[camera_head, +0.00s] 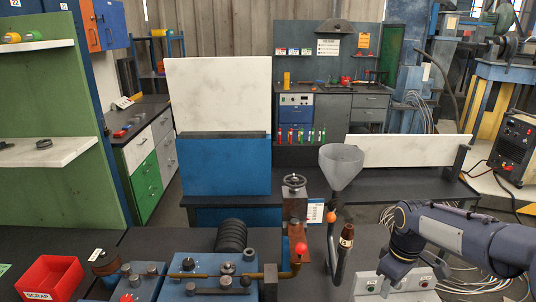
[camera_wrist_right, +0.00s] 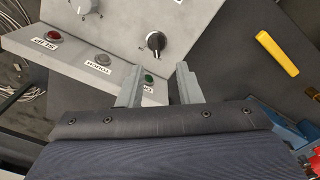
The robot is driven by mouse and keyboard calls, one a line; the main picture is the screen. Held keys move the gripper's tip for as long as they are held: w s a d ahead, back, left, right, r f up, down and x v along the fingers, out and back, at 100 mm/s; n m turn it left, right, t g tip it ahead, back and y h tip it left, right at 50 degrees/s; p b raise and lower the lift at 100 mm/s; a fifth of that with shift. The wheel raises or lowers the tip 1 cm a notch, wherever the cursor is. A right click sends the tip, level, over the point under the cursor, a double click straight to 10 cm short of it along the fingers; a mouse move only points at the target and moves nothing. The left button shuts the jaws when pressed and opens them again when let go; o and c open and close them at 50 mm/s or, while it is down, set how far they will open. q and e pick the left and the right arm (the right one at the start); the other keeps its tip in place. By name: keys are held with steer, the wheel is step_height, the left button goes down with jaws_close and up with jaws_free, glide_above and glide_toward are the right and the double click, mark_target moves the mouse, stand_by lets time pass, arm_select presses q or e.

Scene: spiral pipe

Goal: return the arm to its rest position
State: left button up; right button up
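My right arm comes in from the right in the head view. Its gripper (camera_head: 386,288) hangs over a pale control box (camera_head: 425,284). In the right wrist view the two fingers of this gripper (camera_wrist_right: 159,70) stand apart with nothing between them. Beyond them the control box (camera_wrist_right: 85,55) shows a red button (camera_wrist_right: 54,35), a black knob (camera_wrist_right: 156,41), a grey knob (camera_wrist_right: 84,6) and a green button (camera_wrist_right: 149,78). I cannot tell whether the fingertips touch the box. My left gripper is not in the head view.
A grey funnel (camera_head: 341,165) and a copper-tipped torch (camera_head: 346,238) stand left of my right arm. A yellow-handled item (camera_wrist_right: 277,53) lies on the dark table.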

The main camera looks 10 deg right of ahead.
steer(key=s+a+r+m+t+y, duration=0.2)
steer(key=s+a+m, duration=0.1)
steer(key=s+a, duration=0.4)
steer(key=s+a+r+m+t+y, duration=0.1)
steer(key=s+a+r+m+t, duration=0.2)
steer(key=s+a, duration=0.5)
steer(key=s+m, duration=0.1)
steer(key=s, duration=0.3)
steer(key=shift+s+a+y, duration=0.15)
steer(key=shift+s+y, duration=0.05)
steer(key=shift+y, duration=0.2)
steer(key=shift+r, duration=0.1)
